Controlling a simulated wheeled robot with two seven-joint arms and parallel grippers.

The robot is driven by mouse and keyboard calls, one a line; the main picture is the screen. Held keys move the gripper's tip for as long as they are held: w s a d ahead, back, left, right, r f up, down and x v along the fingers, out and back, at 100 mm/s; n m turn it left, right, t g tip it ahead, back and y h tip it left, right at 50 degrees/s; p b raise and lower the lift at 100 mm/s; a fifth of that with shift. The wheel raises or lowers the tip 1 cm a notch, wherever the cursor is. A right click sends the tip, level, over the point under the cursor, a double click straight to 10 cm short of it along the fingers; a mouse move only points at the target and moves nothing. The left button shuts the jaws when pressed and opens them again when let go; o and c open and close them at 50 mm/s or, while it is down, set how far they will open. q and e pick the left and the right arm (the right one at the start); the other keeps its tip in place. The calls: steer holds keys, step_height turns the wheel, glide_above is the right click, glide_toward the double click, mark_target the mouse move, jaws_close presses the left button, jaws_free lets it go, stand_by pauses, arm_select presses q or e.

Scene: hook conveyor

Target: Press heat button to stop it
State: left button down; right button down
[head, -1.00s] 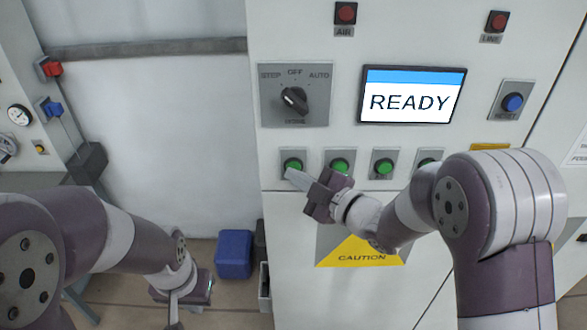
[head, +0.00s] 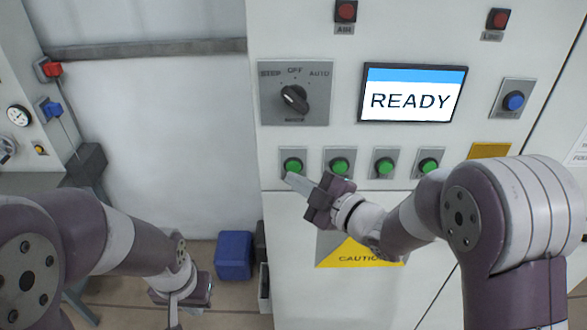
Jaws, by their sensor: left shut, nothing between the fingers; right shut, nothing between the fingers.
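Several green buttons sit in a row on the white control panel: a far-left one (head: 293,166), a second (head: 339,166), a third (head: 384,167) and a far-right one (head: 428,166). Their labels are too small or covered to read, so I cannot tell which is heat. My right gripper (head: 291,180) is shut and empty, its tip just below the far-left button; I cannot tell if it touches the panel. My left gripper (head: 205,292) is shut and empty, low at the left, away from the panel. The screen (head: 412,95) reads READY.
A rotary switch (head: 295,98) marked STEP, OFF and AUTO is above the buttons. A blue button (head: 514,101) is at the right, with red lamps (head: 346,11) above. A yellow caution sign (head: 362,253) is below. A blue bin (head: 235,254) stands on the floor.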

steer(key=s+b, duration=0.1)
steer(key=s, duration=0.4)
stand_by(0.4)
stand_by(0.5)
